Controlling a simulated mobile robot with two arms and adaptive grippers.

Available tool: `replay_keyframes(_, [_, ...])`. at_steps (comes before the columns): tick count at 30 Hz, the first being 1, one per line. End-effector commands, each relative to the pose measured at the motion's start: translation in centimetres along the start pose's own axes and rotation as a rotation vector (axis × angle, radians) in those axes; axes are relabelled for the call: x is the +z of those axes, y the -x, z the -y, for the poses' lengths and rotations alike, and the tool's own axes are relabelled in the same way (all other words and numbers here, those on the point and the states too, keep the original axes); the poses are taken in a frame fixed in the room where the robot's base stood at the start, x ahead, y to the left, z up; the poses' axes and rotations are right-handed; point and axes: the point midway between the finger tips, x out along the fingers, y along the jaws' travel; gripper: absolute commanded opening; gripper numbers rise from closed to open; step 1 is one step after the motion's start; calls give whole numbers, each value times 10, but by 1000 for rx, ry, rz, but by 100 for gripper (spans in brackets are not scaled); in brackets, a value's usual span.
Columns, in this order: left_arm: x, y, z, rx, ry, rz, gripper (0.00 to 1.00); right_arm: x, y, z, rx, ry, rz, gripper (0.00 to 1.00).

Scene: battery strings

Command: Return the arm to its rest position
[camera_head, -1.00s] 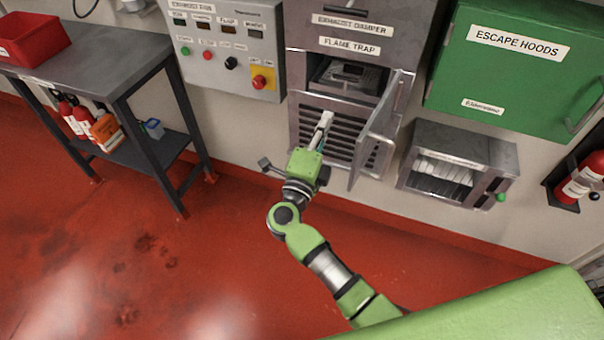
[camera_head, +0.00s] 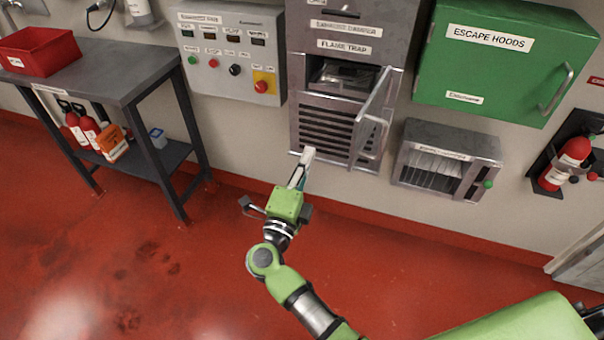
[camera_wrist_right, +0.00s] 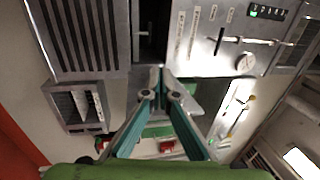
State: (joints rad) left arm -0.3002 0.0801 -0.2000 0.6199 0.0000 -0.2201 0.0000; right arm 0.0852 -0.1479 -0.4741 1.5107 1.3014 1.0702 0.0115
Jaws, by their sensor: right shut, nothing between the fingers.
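My right arm (camera_head: 288,285) is green and silver and reaches up from the bottom of the head view. Its gripper (camera_head: 305,158) is in front of the lower edge of the grey wall cabinet, below its vent slats. In the right wrist view the two teal fingers (camera_wrist_right: 162,75) meet at their tips with nothing between them. The flame trap compartment (camera_head: 342,76) is open, and its metal door (camera_head: 374,118) stands swung out to the right of the gripper. My left gripper is not in view.
A steel table (camera_head: 120,72) with a red bin (camera_head: 42,52) stands at the left. A control panel (camera_head: 230,85), a green escape hoods box (camera_head: 503,62), a small slotted cabinet (camera_head: 447,160) and a fire extinguisher (camera_head: 566,163) are along the wall. The red floor (camera_head: 150,270) is clear.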

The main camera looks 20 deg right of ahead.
Motion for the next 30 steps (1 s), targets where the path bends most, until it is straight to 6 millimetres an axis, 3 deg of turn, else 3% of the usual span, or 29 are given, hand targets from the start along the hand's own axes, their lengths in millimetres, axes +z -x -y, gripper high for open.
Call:
replay_keyframes(8, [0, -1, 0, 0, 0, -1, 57, 1, 1, -2, -2, 6, 3, 0])
replay_keyframes(12, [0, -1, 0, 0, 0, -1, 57, 12, 9, -30, -22, 133, 95, 0])
replay_keyframes(14, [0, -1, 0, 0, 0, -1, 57, 21, 19, -58, -32, 247, 184, 0])
replay_keyframes(18, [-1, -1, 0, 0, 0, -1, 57, 37, 62, -148, -23, 541, 446, 0])
replay_keyframes(21, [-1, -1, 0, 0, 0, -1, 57, 35, 101, -213, 10, 720, 625, 0])
replay_keyframes(26, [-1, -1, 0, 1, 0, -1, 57, 6, 170, -311, 97, 959, 887, 0])
replay_keyframes(30, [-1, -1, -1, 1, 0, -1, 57, -39, 235, -384, 192, 1135, 1103, 0])
